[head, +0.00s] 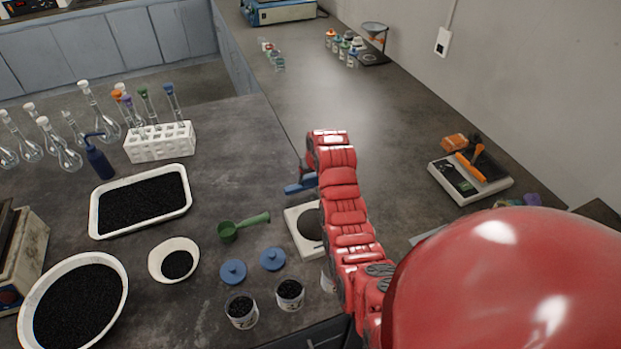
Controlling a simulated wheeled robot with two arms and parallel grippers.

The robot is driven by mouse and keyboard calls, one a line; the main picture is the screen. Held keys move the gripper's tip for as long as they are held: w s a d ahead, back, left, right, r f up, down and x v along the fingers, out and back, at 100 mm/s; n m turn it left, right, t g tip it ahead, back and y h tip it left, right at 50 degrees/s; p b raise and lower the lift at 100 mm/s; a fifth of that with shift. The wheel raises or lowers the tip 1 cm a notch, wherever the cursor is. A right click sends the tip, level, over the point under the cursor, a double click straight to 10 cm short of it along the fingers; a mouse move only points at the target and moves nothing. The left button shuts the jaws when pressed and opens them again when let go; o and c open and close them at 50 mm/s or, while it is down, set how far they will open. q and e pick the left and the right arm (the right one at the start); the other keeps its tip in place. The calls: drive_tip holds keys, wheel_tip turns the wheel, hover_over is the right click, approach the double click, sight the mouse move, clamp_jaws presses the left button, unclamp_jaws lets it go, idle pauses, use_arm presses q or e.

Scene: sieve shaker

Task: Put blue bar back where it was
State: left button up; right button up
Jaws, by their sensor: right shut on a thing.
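My right arm comes in from the lower right and reaches over the bench. Its gripper (304,177) is small in the view and partly hidden behind the red wrist. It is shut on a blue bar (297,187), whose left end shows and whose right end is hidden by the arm. The bar appears above the bench, just beyond a white device with a dark round plate (297,240); its exact height is hard to tell. My left gripper is not in view.
A green scoop (243,227), blue lids (233,272) and jars of black grains (241,310) stand left of my arm. Farther left are a white tray (98,215), bowls, a tube rack (160,155) and flasks. A balance (462,187) stands right. The bench beyond my gripper is clear.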

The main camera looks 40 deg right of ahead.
drive_tip(key=shift+f, duration=0.95)
drive_tip(key=shift+f, duration=0.1)
